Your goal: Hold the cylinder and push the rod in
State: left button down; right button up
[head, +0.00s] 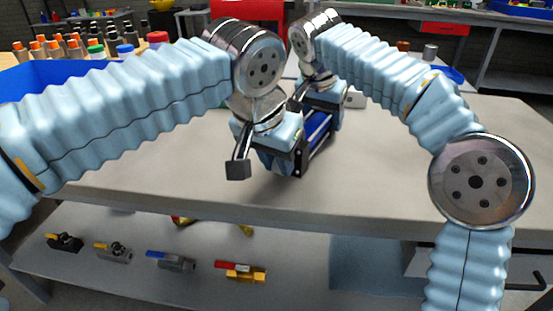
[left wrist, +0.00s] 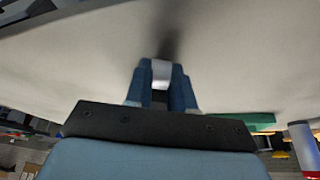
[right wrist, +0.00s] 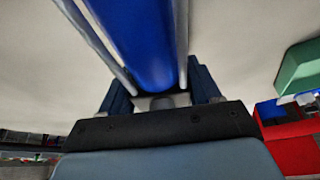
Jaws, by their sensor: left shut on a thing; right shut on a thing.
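The cylinder (head: 319,136) has a blue body, silver tie rods and a black end block. In the head view it is at the middle of the table, between my two grippers. My right gripper (head: 325,108) is shut on the cylinder; its blue body also fills the top of the right wrist view (right wrist: 142,40). My left gripper (head: 281,148) is at the cylinder's near left end, shut on the rod. A silver piece of the rod (left wrist: 161,74) shows between its fingers in the left wrist view. Most of the rod is hidden.
A blue bin (head: 35,80) and several capped bottles stand at the back left. A lower shelf (head: 130,225) holds several valves. A green object (right wrist: 302,68) shows in the right wrist view.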

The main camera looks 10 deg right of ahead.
pick_arm(q)
jog(key=c, duration=0.9)
grip_release()
jog(key=shift+r, duration=0.1)
jog(key=v, duration=1.1)
jog(key=shift+s+a+r, duration=0.1)
jog(key=shift+s+r, duration=0.05)
jog(key=shift+r, duration=0.2)
pick_arm(e)
jog(key=o, duration=1.6)
